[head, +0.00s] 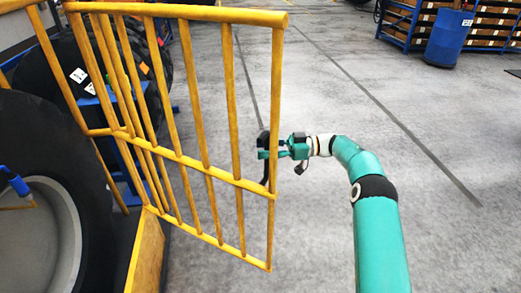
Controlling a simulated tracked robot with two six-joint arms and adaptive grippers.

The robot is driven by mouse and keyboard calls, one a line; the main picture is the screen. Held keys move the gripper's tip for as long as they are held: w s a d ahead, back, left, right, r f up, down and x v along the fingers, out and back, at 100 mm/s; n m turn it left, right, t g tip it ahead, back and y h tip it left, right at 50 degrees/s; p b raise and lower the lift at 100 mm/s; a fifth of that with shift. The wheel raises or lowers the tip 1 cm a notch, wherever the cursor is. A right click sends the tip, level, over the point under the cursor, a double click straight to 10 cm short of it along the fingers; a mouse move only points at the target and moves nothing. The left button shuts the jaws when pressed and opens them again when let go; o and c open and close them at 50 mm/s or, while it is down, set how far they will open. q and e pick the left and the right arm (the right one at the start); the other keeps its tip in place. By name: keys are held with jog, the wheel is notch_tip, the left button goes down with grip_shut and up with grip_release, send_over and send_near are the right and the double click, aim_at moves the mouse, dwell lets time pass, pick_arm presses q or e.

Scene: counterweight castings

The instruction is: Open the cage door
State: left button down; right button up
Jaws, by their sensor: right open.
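The cage door (206,171) is a yellow panel of upright bars with a thick top rail, a middle rail and a bottom rail. It fills the left middle of the head view, and its outer upright is at the right. My right gripper (266,154) is open at this outer upright, close to the end of the middle rail. Its dark fingers overlap the upright in the picture; I cannot tell whether they touch it. My right arm reaches in from the lower right. My left gripper is not in view.
A large black tyre with a grey wheel (52,235) stands at the left edge, with a yellow plate (146,258) beside it. More dark tyres stand behind the bars. A blue barrel (448,38) and a blue rack are at the far right. The grey floor between is clear.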

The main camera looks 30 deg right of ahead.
jog(key=v, duration=0.7)
jog(key=shift+d, duration=0.25)
jog(key=shift+s+f, duration=0.1)
